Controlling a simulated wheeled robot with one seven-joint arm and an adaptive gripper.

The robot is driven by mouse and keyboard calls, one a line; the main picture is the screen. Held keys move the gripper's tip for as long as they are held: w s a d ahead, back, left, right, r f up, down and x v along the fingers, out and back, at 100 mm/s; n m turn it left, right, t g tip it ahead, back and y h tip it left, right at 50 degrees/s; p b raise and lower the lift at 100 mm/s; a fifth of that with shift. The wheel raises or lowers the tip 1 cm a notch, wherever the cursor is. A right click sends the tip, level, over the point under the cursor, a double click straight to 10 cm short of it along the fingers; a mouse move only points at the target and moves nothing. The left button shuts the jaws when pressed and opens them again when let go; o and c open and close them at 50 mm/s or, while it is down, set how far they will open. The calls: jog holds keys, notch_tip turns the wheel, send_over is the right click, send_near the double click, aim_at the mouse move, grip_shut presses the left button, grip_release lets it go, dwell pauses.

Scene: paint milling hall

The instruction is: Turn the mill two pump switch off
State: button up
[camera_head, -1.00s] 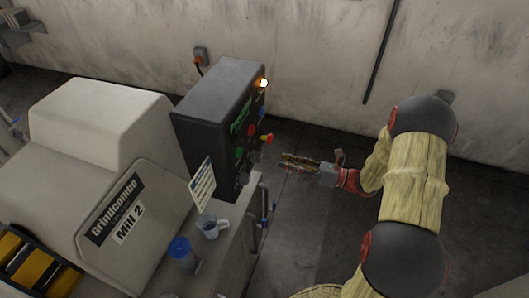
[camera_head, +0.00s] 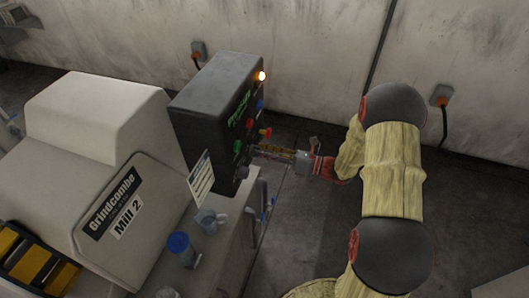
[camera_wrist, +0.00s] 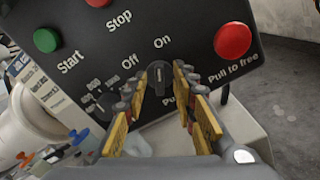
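The pump switch (camera_wrist: 160,76) is a black rotary knob on the dark control box, below the words "Off" and "On". Its handle appears to point up toward "On". A label starting "Pu" sits under it, mostly hidden by a finger. My gripper (camera_wrist: 159,88) is open, with one yellow-padded finger on each side of the knob; I cannot tell whether they touch it. In the head view, my gripper (camera_head: 258,151) reaches the front of the control box (camera_head: 215,110) from the right, and its fingertips hide the switch.
A red "Pull to free" button (camera_wrist: 232,40) lies right of the switch. A green Start button (camera_wrist: 46,40) and a dial (camera_wrist: 103,104) lie left. An orange lamp (camera_head: 261,76) glows atop the panel. Cups, one blue-topped (camera_head: 180,244), stand on the ledge below, beside Mill 2 (camera_head: 120,205).

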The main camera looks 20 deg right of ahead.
jog(key=shift+c, duration=1.2)
jog(key=c, duration=0.4)
grip_shut()
jog(key=shift+n, duration=0.3)
jog(key=n+b, duration=0.3)
jog(key=n, duration=0.2)
jog(key=n+b, duration=0.3)
jog(key=n, duration=0.3)
jog(key=shift+s+a, duration=0.15)
jog(key=shift+s, duration=0.05)
jog(key=shift+n, duration=0.3)
jog(key=o, duration=0.7)
grip_release()
